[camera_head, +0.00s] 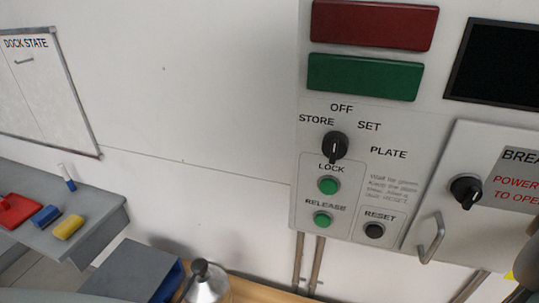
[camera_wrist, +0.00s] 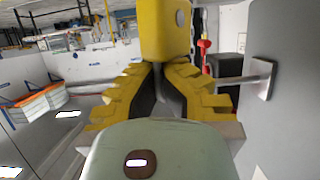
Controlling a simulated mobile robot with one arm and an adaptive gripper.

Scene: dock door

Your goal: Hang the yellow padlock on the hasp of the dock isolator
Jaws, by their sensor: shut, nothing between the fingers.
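My gripper (camera_wrist: 160,76) shows in the wrist view with its yellow-and-black fingers drawn together and nothing between them. A yellow block with a pale oval (camera_wrist: 165,30) shows at the top of that view, right by the fingertips. I cannot tell whether it is the padlock or part of my gripper. In the head view a small yellow block (camera_head: 68,227) lies on the grey shelf at the left; its kind is unclear. The isolator is probably the breaker cabinet (camera_head: 500,205) at the right, with a black rotary knob (camera_head: 466,190). I cannot make out a hasp.
A blue block (camera_head: 46,216) and a red object (camera_head: 17,210) lie on the grey shelf (camera_head: 95,227). A control panel (camera_head: 310,218) carries buttons and a selector knob (camera_head: 334,146). A handle (camera_head: 431,240) sticks out from the cabinet.

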